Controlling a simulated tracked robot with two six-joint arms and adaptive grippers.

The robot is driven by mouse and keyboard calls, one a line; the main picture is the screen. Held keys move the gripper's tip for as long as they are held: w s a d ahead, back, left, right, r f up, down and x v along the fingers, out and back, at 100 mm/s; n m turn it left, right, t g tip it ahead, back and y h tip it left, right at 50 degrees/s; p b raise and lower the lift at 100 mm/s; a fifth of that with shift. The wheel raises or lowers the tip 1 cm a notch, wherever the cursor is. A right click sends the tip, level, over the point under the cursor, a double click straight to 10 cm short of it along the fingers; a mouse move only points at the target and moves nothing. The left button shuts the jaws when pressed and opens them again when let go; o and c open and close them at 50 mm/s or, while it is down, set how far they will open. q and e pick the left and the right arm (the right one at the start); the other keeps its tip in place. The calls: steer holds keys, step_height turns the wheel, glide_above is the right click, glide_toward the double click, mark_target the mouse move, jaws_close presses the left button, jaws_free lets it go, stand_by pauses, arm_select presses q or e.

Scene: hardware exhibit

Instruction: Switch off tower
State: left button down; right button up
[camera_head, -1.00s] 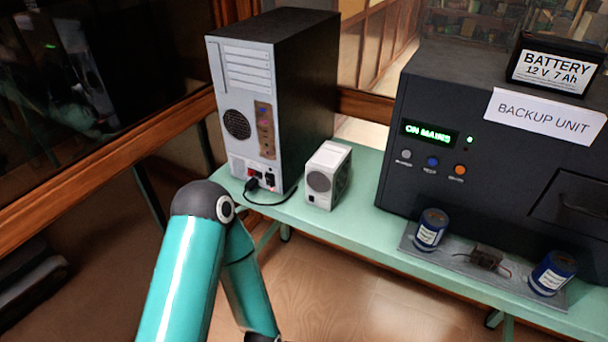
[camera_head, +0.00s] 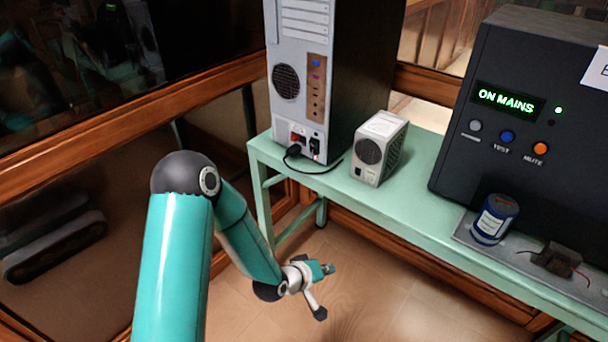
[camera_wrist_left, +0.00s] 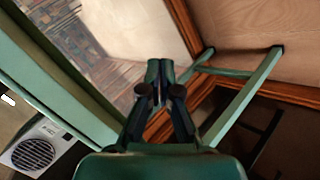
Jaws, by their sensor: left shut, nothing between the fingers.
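The tower (camera_head: 347,70) stands on the left end of the green bench, its grey back panel towards me. Low on that panel are a small red part (camera_head: 298,138), a black part beside it (camera_head: 315,146) and a plugged-in black cable (camera_head: 296,151). The red part is too small to read as a switch position. My left gripper (camera_head: 328,269) is below the bench top, in front of the bench, apart from the tower. In the left wrist view its fingers (camera_wrist_left: 159,72) are together and empty. My right gripper is not in view.
A small white fan box (camera_head: 380,148) stands right of the tower. A dark backup unit (camera_head: 470,150) showing ON MAINS is further right, with a blue can (camera_head: 494,220) before it. The green bench (camera_head: 410,205) edge lies between my gripper and the tower. Open floor is in front.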

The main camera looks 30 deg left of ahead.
mark_target(314, 145)
arm_select(q)
steer(key=w+a+r+n+t+y+b, duration=0.1)
steer(key=w+a+r+n+t+b, duration=0.25)
steer(key=a+b, duration=0.2)
steer(key=w+a+r+n+t+y+b, duration=0.1)
steer(key=w+a+r+n+t+b, duration=0.2)
steer(key=a, duration=0.4)
steer(key=s+a+r+t+h+b, duration=0.1)
steer(key=s+a+r+t+b, duration=0.2)
steer(key=r, duration=0.6)
steer(key=a+t+b, duration=0.2)
steer(key=b, duration=0.1)
steer(key=shift+s+r+n+h, duration=0.15)
steer(key=shift+n+h, duration=0.2)
steer(key=shift+h, duration=0.05)
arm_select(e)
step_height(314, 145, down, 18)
arm_select(q)
steer(key=shift+t, duration=0.25)
steer(key=b+x, duration=0.1)
steer(key=x, duration=1.3)
steer(key=shift+a, duration=0.15)
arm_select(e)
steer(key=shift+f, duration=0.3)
